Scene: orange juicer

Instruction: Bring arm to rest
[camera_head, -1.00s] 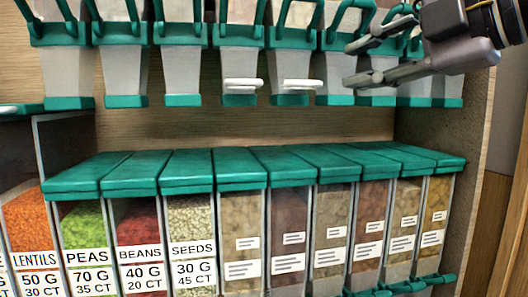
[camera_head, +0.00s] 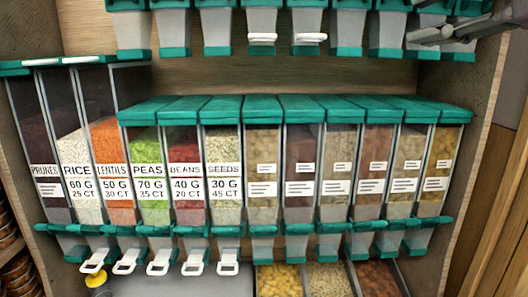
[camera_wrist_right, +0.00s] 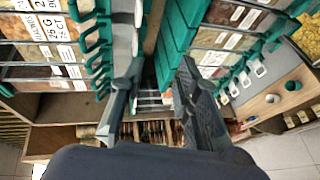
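My right gripper (camera_head: 428,34) is at the top right corner of the head view, in front of the upper row of dispensers (camera_head: 347,30), and is partly cut off by the picture edge. In the right wrist view, its two dark fingers (camera_wrist_right: 160,78) are well apart with nothing held between them. Dispensers with teal parts lie beyond the fingers on both sides there. My left gripper is not in view.
A row of clear bins with teal lids (camera_head: 243,108) fills the shelf, labelled rice, lentils, peas, beans and seeds. White spout handles (camera_head: 193,262) stick out below on the left. Open food bins (camera_head: 328,279) are at the bottom. A wooden side wall (camera_head: 468,130) stands at right.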

